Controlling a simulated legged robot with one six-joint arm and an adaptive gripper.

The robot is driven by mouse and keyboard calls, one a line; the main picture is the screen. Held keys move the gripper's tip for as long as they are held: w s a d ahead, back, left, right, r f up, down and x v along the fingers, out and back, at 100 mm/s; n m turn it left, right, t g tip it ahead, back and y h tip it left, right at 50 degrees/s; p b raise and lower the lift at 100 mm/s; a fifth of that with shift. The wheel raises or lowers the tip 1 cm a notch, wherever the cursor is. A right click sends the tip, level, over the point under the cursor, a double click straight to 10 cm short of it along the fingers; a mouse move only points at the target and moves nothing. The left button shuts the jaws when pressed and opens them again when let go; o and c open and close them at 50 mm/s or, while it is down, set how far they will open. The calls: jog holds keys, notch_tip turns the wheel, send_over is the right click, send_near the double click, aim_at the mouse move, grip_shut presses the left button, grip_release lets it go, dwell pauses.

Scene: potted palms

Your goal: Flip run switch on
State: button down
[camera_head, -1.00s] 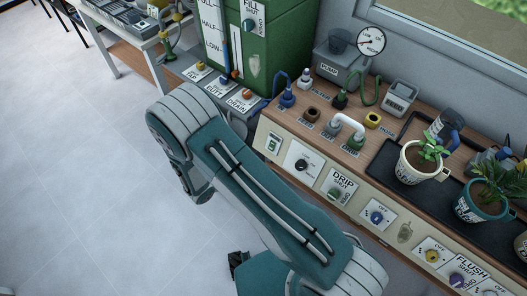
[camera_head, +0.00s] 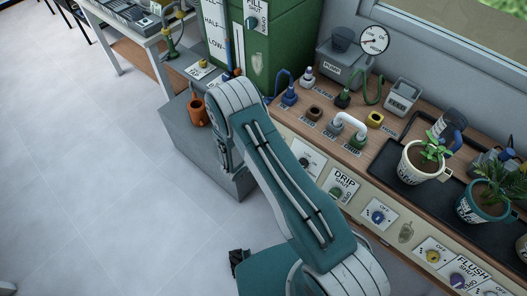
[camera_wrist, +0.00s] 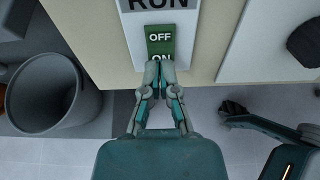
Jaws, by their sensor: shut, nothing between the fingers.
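The run switch (camera_wrist: 160,41) is a green rocker on a white plate under the word RUN, on the cream panel front. OFF is printed on its upper part and ON on its lower part. In the wrist view my gripper (camera_wrist: 160,66) is shut and empty, its fingertips at the ON end, partly covering that word. I cannot tell whether the tips touch the rocker or are just in front of it. In the head view my arm hides the switch and the gripper.
A grey round container (camera_wrist: 48,92) stands left of my gripper in the wrist view. In the head view, the DRIP knob (camera_head: 336,192) and other knobs line the panel right of my arm. Potted plants (camera_head: 421,160) stand on a black tray. Open floor lies left.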

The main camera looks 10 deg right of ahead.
jog(key=shift+w+d+f, duration=0.1)
jog(key=shift+d+f, duration=0.05)
dwell(0.3)
jog(key=shift+r, duration=0.8)
jog(key=s+a+r, duration=0.3)
jog(key=s+a, duration=0.5)
jog(key=a, duration=0.3)
